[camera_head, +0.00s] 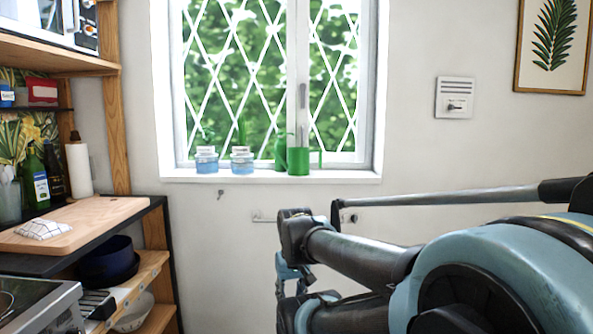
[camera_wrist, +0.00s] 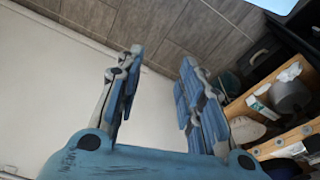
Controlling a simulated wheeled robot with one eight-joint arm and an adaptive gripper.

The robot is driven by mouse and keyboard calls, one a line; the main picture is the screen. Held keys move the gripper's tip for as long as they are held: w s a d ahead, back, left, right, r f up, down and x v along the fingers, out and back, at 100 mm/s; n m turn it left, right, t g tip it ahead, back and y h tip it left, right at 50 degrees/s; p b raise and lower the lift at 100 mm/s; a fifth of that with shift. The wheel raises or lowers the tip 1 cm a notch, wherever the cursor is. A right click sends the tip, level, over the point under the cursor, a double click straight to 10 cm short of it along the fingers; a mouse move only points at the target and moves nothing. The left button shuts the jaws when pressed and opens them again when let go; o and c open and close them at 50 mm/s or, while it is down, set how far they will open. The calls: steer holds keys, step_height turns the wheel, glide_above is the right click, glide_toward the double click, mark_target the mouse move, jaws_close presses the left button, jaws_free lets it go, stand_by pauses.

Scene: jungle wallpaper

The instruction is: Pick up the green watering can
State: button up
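The green watering can (camera_head: 299,161) stands on the white window sill (camera_head: 265,177), right of the middle of the sill. Another green shape, perhaps a bottle or part of the can, is just left of it. My gripper (camera_wrist: 160,75) is open and empty, with a clear gap between its two blue fingers. In the head view my arm reaches in from the right, and the gripper end hangs below the sill, apart from the can. The wrist view does not show the can; it looks toward the floor.
Two blue-and-clear jars (camera_head: 206,160) with plants stand on the sill left of the can. A wooden shelf with a cutting board (camera_head: 75,222), bottles and bowls is at the left. The wrist view shows grey floor tiles (camera_wrist: 190,30) and shelf items at the right.

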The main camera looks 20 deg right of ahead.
steer(key=shift+w, duration=0.1)
steer(key=w+a+r+m+t+y, duration=0.4)
steer(key=w+r+m, duration=0.5)
steer(key=w, duration=0.4)
steer(key=w+d+r+m+t, duration=0.4)
steer(key=w+r+m, duration=0.35)
steer(key=w, duration=0.35)
steer(key=m+t+h, duration=0.6)
steer(key=m+t, duration=0.2)
steer(key=m, duration=1.3)
glide_toward(320, 164)
steer(key=w, duration=0.5)
steer(key=shift+r, duration=0.2)
steer(key=shift+w+d+f, duration=0.1)
steer(key=shift+w+d, duration=0.15)
steer(key=shift+w, duration=0.75)
steer(key=shift+w+d, duration=0.2)
steer(key=shift+w, duration=0.8)
steer(key=shift+w+d, duration=0.25)
steer(key=shift+w, duration=0.7)
